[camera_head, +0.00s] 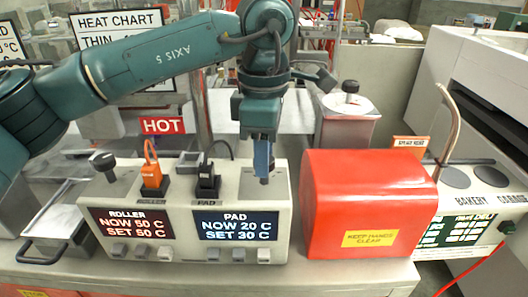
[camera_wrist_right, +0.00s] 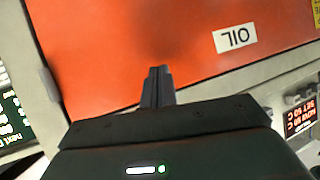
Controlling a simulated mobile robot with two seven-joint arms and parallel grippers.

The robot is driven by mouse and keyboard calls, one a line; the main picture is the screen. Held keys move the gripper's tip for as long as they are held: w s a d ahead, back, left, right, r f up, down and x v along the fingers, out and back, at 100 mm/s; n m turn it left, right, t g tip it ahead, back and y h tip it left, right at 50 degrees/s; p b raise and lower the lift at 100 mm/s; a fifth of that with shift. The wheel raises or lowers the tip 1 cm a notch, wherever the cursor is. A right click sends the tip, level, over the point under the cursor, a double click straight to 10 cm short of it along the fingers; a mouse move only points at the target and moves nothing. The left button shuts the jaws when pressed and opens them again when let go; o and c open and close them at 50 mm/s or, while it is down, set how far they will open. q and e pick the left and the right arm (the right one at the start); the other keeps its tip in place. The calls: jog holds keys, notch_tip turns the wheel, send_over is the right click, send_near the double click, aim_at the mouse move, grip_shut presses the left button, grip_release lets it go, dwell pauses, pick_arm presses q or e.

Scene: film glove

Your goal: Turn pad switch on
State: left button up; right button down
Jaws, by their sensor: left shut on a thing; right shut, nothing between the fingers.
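The control box (camera_head: 182,236) stands on the bench with two displays. Its ROLLER display (camera_head: 131,223) reads NOW 50 C, SET 50 C; its PAD display (camera_head: 235,226) reads NOW 20 C, SET 30 C. A black knob (camera_head: 104,164) stands on the box's top left. My left gripper (camera_head: 263,176) points down at the top right of the box, shut on what appears to be the pad switch, which the fingers mostly hide. My right gripper (camera_wrist_right: 157,74) is shut and empty in the right wrist view, in front of an orange-red surface.
An orange plug (camera_head: 152,178) and a black plug (camera_head: 207,182) with cables stand on the box's top, left of my left gripper. A red cover (camera_head: 366,200) marked KEEP HANDS CLEAR stands close on the right. A metal tray (camera_head: 60,208) is at the left.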

pick_arm(q)
jog(key=m, duration=0.3)
jog(key=shift+m, duration=0.3)
jog(key=shift+r+m, duration=0.1)
jog(key=shift+m, duration=1.7)
pick_arm(e)
jog(key=shift+s+f, duration=0.15)
jog(key=shift+f, duration=0.1)
pick_arm(q)
jog(key=o, duration=1)
notch_tip(320, 180, up, 13)
jog(key=shift+r+p, duration=0.1)
jog(key=shift+p, duration=0.2)
pick_arm(e)
jog(key=shift+r, duration=0.15)
